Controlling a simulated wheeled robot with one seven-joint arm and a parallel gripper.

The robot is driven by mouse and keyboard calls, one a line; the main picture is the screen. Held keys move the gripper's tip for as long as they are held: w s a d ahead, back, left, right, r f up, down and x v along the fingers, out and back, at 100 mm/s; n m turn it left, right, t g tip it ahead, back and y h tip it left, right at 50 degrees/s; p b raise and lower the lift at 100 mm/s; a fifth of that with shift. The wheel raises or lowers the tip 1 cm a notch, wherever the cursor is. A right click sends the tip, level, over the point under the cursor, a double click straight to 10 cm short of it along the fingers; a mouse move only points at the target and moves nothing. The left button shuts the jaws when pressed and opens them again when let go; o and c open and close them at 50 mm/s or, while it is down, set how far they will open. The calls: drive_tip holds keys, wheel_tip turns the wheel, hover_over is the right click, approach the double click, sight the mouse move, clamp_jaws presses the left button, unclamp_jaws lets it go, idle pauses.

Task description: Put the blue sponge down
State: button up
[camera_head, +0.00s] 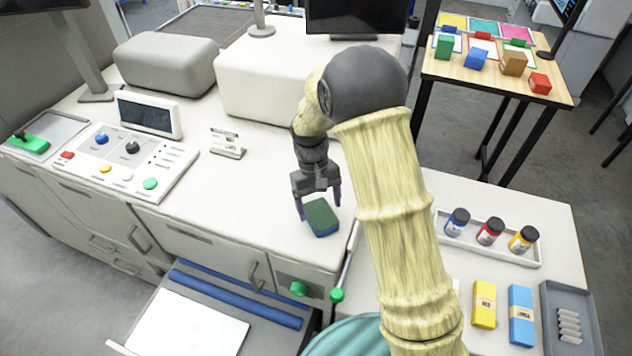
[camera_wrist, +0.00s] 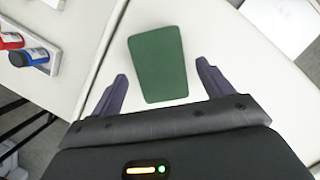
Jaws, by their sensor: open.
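The sponge (camera_head: 322,218) has a dark green top and a thin blue layer along its lower edge. It appears to lie flat on the white counter (camera_head: 240,190), close to the right front corner. My gripper (camera_head: 319,206) points down over it with the jaws open. In the wrist view the sponge's green face (camera_wrist: 158,62) shows between and beyond the two spread fingertips (camera_wrist: 160,72), with a gap on each side.
A control panel (camera_head: 130,160) and a small sign (camera_head: 226,143) stand to the left on the counter. A drawer (camera_head: 190,325) is open below. To the right, a lower white top holds a bottle rack (camera_head: 485,254), yellow and blue boxes and a grey tray (camera_head: 549,290).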

sight(318, 204)
drive_tip(key=b+v, duration=0.2)
drive_tip(key=v, duration=0.7)
drive_tip(key=shift+r, duration=0.2)
drive_tip(key=s+d+f+m+t+y, duration=0.1)
drive_tip(key=s+d+m+t, duration=0.4)
drive_tip(key=s+d, duration=1)
drive_tip(key=shift+s+f+t, duration=0.3)
drive_tip(key=shift+f, duration=0.15)
